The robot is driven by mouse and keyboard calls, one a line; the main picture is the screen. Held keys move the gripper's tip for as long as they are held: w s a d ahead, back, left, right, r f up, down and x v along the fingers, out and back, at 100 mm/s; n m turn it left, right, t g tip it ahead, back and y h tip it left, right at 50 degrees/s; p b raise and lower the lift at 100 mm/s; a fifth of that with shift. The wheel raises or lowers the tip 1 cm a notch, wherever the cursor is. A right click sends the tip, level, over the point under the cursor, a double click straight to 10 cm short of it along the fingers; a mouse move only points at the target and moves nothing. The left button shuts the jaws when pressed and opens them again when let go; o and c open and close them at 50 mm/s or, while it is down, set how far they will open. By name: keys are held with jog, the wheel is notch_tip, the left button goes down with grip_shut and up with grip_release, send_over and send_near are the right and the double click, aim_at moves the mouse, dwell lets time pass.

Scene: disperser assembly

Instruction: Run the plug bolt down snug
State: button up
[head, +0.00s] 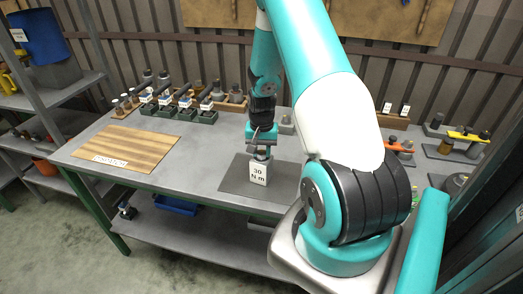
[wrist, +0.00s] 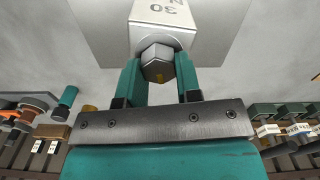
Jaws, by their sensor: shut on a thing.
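A pale block marked 30 N m (wrist: 160,12) is just beyond the head. In the head view my gripper (head: 260,147) points down just above the white 30 N m label (head: 258,173), at the dark mat (head: 230,182) on the bench. The bolt's shank and seat are hidden, so I cannot tell how deep it sits.
A striped wooden board (head: 125,148) lies at the bench's left (head: 90,150). Several dark fixtures and grey parts line the back left. Tools with yellow (head: 468,136) and orange handles rest at the right. The bench between the board and the mat is clear.

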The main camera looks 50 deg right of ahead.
aim_at(262, 151)
dwell(0.6)
jog(key=o, duration=0.9)
notch_tip(262, 151, up, 18)
jog(key=b, duration=0.3)
jog(key=shift+f, duration=0.25)
